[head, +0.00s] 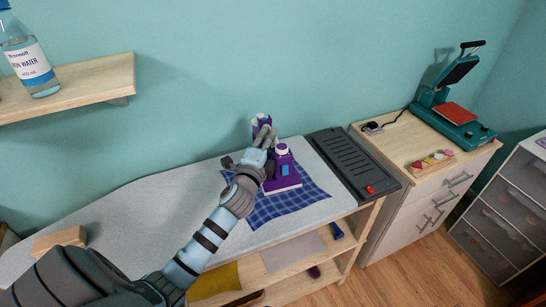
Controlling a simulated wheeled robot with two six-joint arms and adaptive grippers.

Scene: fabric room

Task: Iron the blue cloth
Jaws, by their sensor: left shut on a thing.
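The blue checked cloth (270,211) lies flat on the grey ironing board (140,205), its right and front corners showing. A purple iron (283,178) with a white cap stands on the cloth. My left gripper (262,140) is shut on the iron at its upper rear part. My left arm and gripper hide the left part of the cloth and some of the iron. I cannot tell whether the iron's sole is fully in contact with the cloth. My right gripper is not in view.
A dark ribbed iron rest (350,163) with a red switch sits at the board's right end. A wooden block (60,241) lies at the left. A green heat press (452,115) stands on the cabinet (400,147). A water bottle (27,62) stands on the wall shelf.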

